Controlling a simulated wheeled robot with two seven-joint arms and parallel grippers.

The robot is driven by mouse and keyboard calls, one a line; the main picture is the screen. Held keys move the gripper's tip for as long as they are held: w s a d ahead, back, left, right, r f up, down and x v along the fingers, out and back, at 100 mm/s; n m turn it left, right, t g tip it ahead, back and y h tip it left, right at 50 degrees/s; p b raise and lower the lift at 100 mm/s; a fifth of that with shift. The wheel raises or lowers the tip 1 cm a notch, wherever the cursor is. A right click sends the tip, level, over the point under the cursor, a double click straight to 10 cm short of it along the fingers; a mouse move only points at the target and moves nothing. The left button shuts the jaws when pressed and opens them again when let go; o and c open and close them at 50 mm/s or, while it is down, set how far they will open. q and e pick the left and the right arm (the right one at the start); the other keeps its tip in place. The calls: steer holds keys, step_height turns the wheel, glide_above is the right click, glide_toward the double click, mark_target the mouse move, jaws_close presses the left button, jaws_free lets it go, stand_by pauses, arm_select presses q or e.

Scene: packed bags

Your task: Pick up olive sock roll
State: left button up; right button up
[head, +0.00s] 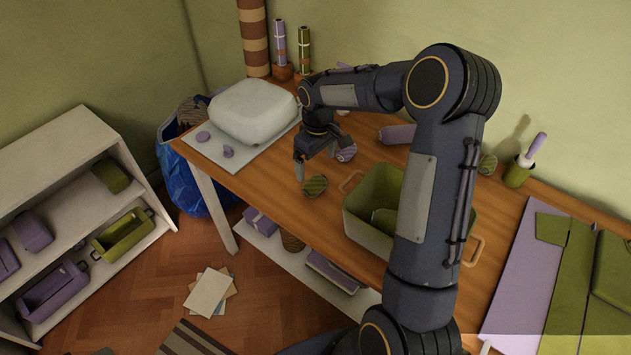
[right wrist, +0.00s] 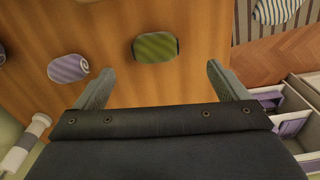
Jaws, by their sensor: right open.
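The olive sock roll (head: 315,186) lies on the wooden table, left of the olive basket. It also shows in the right wrist view (right wrist: 155,47), ahead of the fingers and between their lines, apart from both. My right gripper (head: 316,166) is above the table just behind the sock roll, with its fingers spread and nothing between them; the fingers also show in the right wrist view (right wrist: 158,82). A purple striped sock roll (head: 346,152) lies behind and right of the gripper, and in the right wrist view (right wrist: 68,68) it lies left of the olive one. My left gripper is not in view.
The olive basket (head: 372,240) with wooden handles stands close on the right. A white rounded case (head: 253,111) sits on a pale mat at the table's left end. Purple and olive folded items (head: 530,270) lie on the right. A white shelf (head: 75,160) stands at far left.

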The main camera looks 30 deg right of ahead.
mark_target(315, 181)
steer(key=f, duration=0.3)
steer(key=w+f+p, duration=0.1)
steer(key=f, duration=0.2)
steer(key=f+p, duration=0.1)
steer(key=f, duration=0.3)
steer(key=shift+w+d+f, duration=0.1)
steer(key=shift+w+d, duration=0.1)
steer(key=c, duration=1.1)
steer(key=shift+o, duration=0.2)
